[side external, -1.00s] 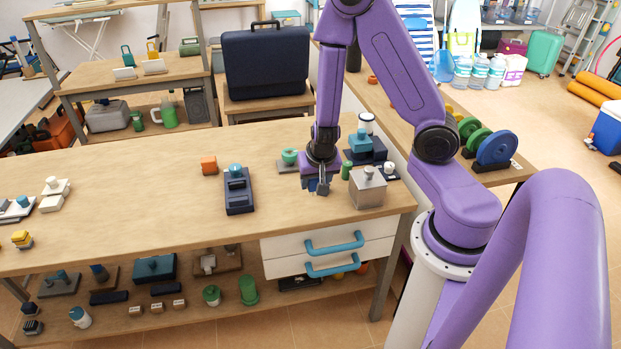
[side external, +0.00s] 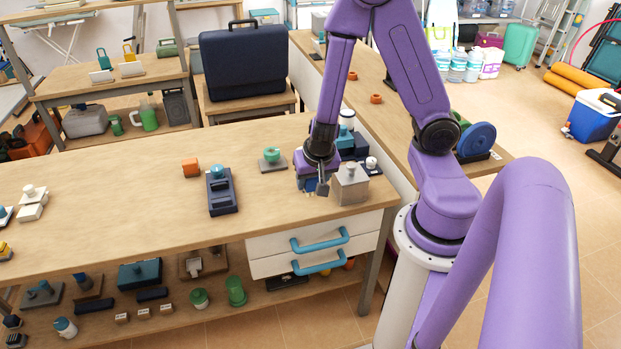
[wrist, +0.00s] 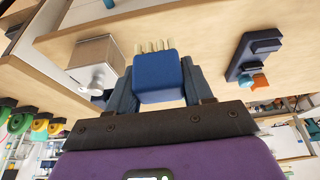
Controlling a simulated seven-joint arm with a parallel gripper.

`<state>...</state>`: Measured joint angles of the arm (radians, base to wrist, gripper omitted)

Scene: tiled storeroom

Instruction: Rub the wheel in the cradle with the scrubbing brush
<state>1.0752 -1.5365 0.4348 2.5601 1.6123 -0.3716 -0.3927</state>
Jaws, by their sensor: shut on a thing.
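My gripper (side external: 314,187) hangs low over the wooden table, just left of a silvery box with a knob (side external: 350,183). In the wrist view its fingers are shut on the blue block of the scrubbing brush (wrist: 157,80), whose pale bristles (wrist: 155,46) point away from my palm. In the side view the brush is mostly hidden by the gripper. A blue wheel (side external: 477,138) stands upright in a dark cradle (side external: 480,158) on the right bench, well apart from my gripper. A green wheel (side external: 460,121) behind it is partly hidden by my arm.
A dark blue device (side external: 221,192), an orange block (side external: 190,168) and a green-topped piece on a grey plate (side external: 271,157) stand to the left. Dark blue pieces (side external: 357,145) crowd behind the gripper. Drawers with blue handles (side external: 320,240) are below. The table's middle is mostly clear.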

